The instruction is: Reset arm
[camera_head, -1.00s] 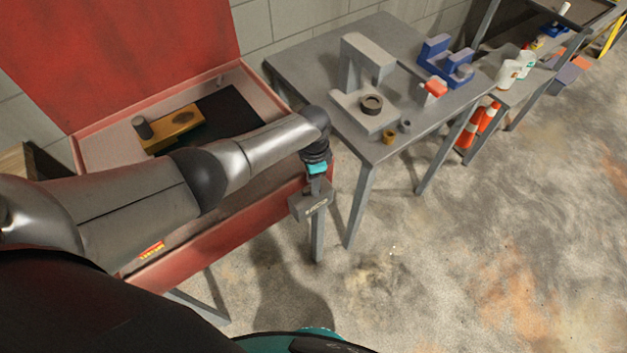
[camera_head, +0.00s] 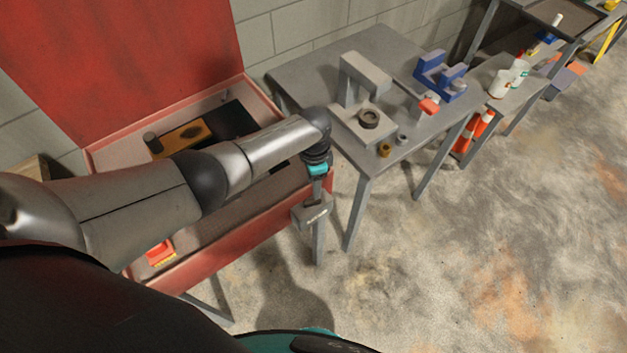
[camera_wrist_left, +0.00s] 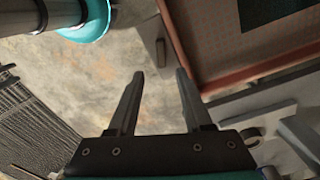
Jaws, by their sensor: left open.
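My left gripper (camera_head: 312,212) hangs pointing down in the head view, in front of the red chest's right end and the grey table's near left leg. In the left wrist view its two fingers (camera_wrist_left: 158,88) are spread apart with nothing between them, over bare concrete floor. My left arm reaches across the open red chest from the left. My right gripper does not show in either view.
The red chest (camera_head: 225,250) has its lid up and holds a yellow-and-black item (camera_head: 185,137). The grey table (camera_head: 300,66) bears a grey press-like fixture (camera_head: 365,75), a blue block (camera_head: 440,77) and small parts. Floor at right is clear.

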